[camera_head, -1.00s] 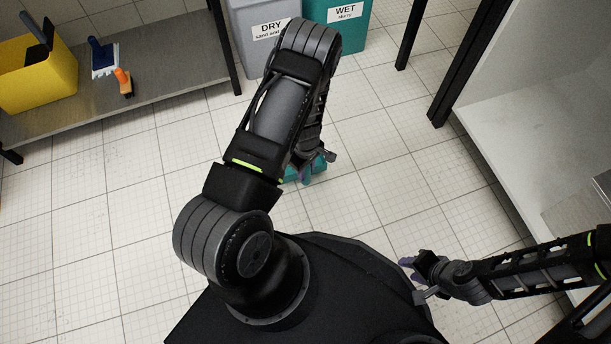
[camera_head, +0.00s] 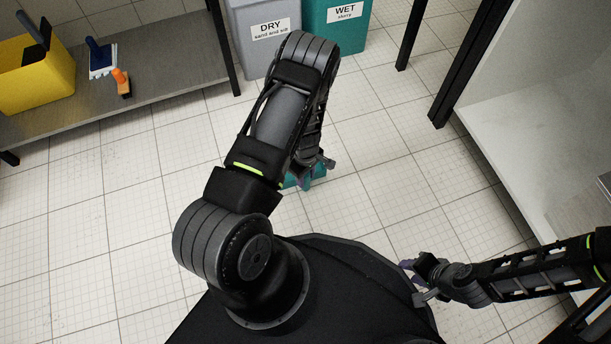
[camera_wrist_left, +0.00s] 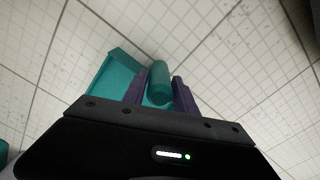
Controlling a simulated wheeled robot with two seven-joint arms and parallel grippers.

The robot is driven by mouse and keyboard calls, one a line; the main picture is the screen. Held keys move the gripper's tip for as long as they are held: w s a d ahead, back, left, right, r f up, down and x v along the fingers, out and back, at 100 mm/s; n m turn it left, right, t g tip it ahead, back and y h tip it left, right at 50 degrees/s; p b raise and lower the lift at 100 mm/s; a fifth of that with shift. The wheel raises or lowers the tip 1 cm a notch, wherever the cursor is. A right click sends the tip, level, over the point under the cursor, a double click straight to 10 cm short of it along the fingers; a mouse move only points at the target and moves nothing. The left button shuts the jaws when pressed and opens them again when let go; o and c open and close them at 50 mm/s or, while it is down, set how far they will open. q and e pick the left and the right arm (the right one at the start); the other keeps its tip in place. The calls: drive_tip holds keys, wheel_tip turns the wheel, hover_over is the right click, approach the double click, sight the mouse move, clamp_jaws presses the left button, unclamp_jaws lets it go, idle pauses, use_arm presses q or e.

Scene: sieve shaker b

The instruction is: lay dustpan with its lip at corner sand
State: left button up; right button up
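The teal dustpan (camera_head: 306,178) shows partly below my left gripper (camera_head: 322,163) in the head view, largely hidden by my arm. In the left wrist view its flat pan (camera_wrist_left: 116,78) lies left of its round handle (camera_wrist_left: 159,82). The purple fingers of my left gripper (camera_wrist_left: 160,92) stand on both sides of the handle and look closed on it. Tiled floor is beneath; I cannot tell whether the pan touches it. No clear sand heap is visible. My right gripper (camera_head: 411,276) is at lower right, away from the dustpan; its opening is unclear.
A grey DRY bin (camera_head: 255,55) and a teal WET bin (camera_head: 335,38) stand at the back. A low shelf (camera_head: 170,82) at left holds a yellow bin (camera_head: 40,85), a blue brush (camera_head: 101,58) and an orange-handled tool (camera_head: 122,82). Open tiled floor (camera_head: 120,220) lies at left.

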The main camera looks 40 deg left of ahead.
use_arm(q)
drive_tip(key=o, duration=0.3)
wheel_tip(320, 180, up, 12)
drive_tip(key=p, duration=0.5)
drive_tip(key=shift+r+p, duration=0.15)
drive_tip(key=shift+p, duration=0.25)
idle(0.4)
drive_tip(key=shift+s+d, duration=0.3)
drive_tip(key=s+d+r+m+h, duration=0.1)
drive_tip(key=s+d+r+m, duration=0.1)
drive_tip(key=s+d+m, duration=0.2)
drive_tip(key=s+d+r+m+t+h, duration=0.1)
drive_tip(key=d+m, duration=0.4)
drive_tip(key=d, duration=0.6)
drive_tip(key=s+d+r+m+h, duration=0.1)
drive_tip(key=s+d+r+m, duration=0.2)
drive_tip(key=s+d+m, duration=0.2)
drive_tip(key=shift+s+d+h, duration=0.4)
drive_tip(key=shift+s+d, duration=0.45)
drive_tip(key=shift+d, duration=0.4)
